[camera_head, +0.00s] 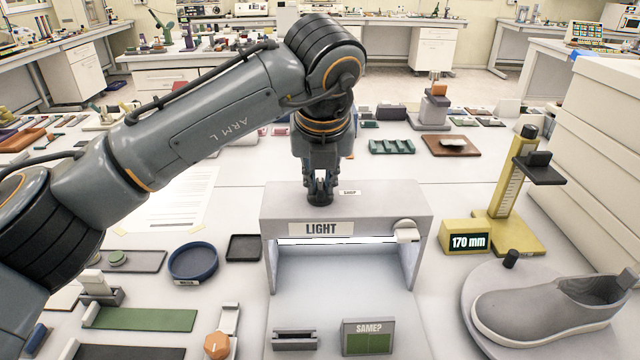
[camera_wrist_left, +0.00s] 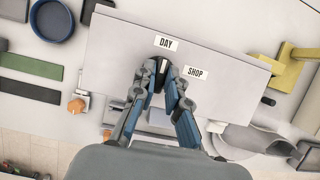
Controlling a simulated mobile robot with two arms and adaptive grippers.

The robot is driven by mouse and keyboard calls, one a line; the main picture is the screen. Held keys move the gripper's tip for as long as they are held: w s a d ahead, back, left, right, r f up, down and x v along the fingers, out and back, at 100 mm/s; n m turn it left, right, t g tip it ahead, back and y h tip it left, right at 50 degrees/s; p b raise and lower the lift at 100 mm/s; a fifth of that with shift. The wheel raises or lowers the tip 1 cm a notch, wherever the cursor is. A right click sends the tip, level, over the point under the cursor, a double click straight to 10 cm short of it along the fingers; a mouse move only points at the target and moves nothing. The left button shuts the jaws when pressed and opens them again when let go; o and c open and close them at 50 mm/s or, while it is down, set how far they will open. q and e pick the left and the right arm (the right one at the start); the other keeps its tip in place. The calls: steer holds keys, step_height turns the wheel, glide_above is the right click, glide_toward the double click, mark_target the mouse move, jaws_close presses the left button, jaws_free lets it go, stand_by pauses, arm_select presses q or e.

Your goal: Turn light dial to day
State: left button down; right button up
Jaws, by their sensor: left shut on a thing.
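The light box (camera_head: 350,203) is a grey open-fronted box with a LIGHT label; its flat top also fills the middle of the left wrist view (camera_wrist_left: 115,50). The dark light dial (camera_head: 320,199) stands on its top. In the left wrist view the dial (camera_wrist_left: 160,76) is between my fingertips, near the DAY label (camera_wrist_left: 166,44) and the SHOP label (camera_wrist_left: 195,72). My left gripper (camera_head: 320,183) points down from above and is shut on the dial; its fingers also show in the wrist view (camera_wrist_left: 161,70). The fingers hide part of the dial, and I cannot tell its exact setting. My right gripper is out of view.
A yellow height gauge (camera_head: 508,190) reading 170 mm and a grey shoe (camera_head: 545,308) on a round stand are to the right. A blue dish (camera_head: 193,262) is left of the box. An orange knob (camera_head: 217,345) and a SAME? panel (camera_head: 368,337) are in front.

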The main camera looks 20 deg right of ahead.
arm_select(q)
steer(key=shift+w+r, duration=0.1)
steer(key=shift+r, duration=0.05)
steer(key=c, duration=1.4)
jaws_free()
steer(key=shift+o, duration=0.2)
steer(key=v, duration=1.2)
